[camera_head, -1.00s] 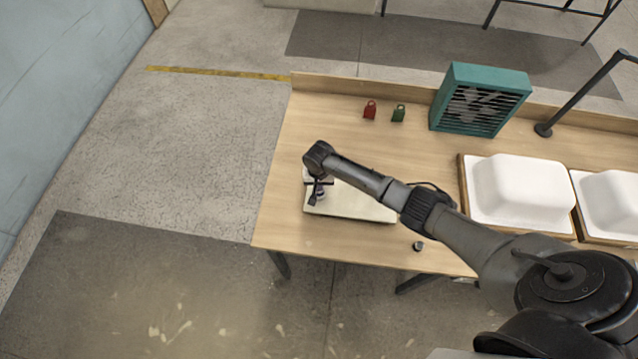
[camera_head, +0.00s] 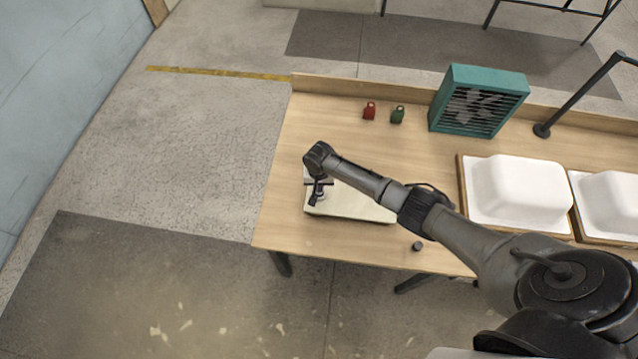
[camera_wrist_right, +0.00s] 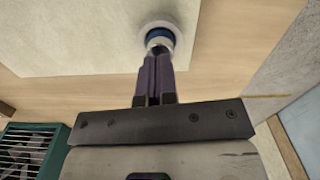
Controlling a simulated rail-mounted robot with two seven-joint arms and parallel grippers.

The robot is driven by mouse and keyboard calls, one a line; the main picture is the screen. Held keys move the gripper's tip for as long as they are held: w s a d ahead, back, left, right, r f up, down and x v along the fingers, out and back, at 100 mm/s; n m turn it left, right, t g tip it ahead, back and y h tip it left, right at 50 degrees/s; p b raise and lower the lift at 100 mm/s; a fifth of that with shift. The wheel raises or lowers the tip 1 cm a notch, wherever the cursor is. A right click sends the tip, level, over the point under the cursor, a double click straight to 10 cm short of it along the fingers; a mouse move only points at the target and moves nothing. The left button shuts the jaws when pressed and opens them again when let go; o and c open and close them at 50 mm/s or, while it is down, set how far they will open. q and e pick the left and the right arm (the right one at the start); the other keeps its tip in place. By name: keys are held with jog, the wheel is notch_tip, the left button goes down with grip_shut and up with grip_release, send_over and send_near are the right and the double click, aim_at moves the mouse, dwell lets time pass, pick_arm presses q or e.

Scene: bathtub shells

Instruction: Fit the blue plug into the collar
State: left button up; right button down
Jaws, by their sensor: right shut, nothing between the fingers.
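My right gripper (camera_head: 318,200) points down over the left end of a cream board (camera_head: 362,206) on the wooden table. In the right wrist view, my right gripper (camera_wrist_right: 160,58) has its two fingers shut together with nothing between them. Their tips are at a pale round collar (camera_wrist_right: 154,25) on the board. The blue plug (camera_wrist_right: 158,33) shows as a blue band within the collar's outline, just beyond the fingertips. The fingertips partly cover it, so I cannot tell how deep it sits. In the head view the arm hides the collar and plug. My left gripper is not in view.
A red tag (camera_head: 370,111) and a green tag (camera_head: 398,115) stand near the table's back edge. A teal fan box (camera_head: 479,101) and white tub shells (camera_head: 518,190) are to the right. A small dark knob (camera_head: 417,246) lies near the front edge.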

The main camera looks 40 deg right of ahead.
jog(key=shift+r+p, duration=0.95)
jog(key=shift+r, duration=0.15)
notch_tip(320, 180, up, 13)
jog(key=shift+r+p, duration=0.15)
jog(key=shift+p, duration=0.2)
